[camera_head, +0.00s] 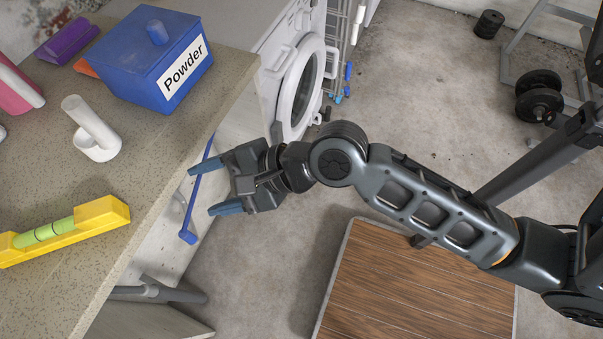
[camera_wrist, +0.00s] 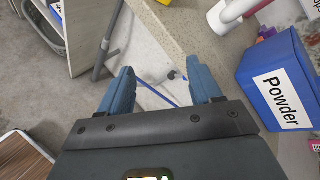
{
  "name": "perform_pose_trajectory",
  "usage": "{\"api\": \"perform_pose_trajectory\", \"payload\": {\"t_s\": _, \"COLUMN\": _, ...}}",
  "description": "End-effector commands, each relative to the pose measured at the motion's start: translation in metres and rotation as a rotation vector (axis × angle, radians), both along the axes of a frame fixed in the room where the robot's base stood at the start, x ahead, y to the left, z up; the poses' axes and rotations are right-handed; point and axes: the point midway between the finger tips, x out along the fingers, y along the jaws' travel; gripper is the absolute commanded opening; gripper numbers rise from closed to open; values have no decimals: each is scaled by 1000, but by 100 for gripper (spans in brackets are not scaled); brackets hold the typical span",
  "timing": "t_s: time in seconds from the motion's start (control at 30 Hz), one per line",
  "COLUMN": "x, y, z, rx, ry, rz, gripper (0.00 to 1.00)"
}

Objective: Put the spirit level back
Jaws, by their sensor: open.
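The yellow spirit level (camera_head: 99,217) with a green vial lies on the speckled counter at the left edge of the head view, near the counter's front edge. It is cut off by the picture's left side and does not show in the wrist view. My gripper (camera_head: 199,190) is open and empty, just off the counter's front edge, to the right of the level and apart from it. In the wrist view its two blue fingers (camera_wrist: 162,88) are spread with nothing held between them.
On the counter (camera_head: 40,175) stand a blue "Powder" box (camera_head: 135,75), a white holder (camera_head: 97,148), a purple item (camera_head: 68,38) and a pink bottle (camera_head: 18,90). A washing machine (camera_head: 283,85) is behind. A blue-handled tool (camera_head: 187,236) hangs below the edge. Wooden board (camera_head: 415,285) lies on the floor.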

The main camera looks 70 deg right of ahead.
Motion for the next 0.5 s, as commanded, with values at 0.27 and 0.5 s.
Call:
{"api": "perform_pose_trajectory", "payload": {"t_s": 0.27, "x": -98, "y": -36, "z": -9, "rx": -852, "ry": -225, "rz": 164, "gripper": 64}}
{"api": "perform_pose_trajectory", "payload": {"t_s": 0.5, "x": -171, "y": -47, "z": 28, "rx": -1584, "ry": -390, "rz": 421, "gripper": 64}}
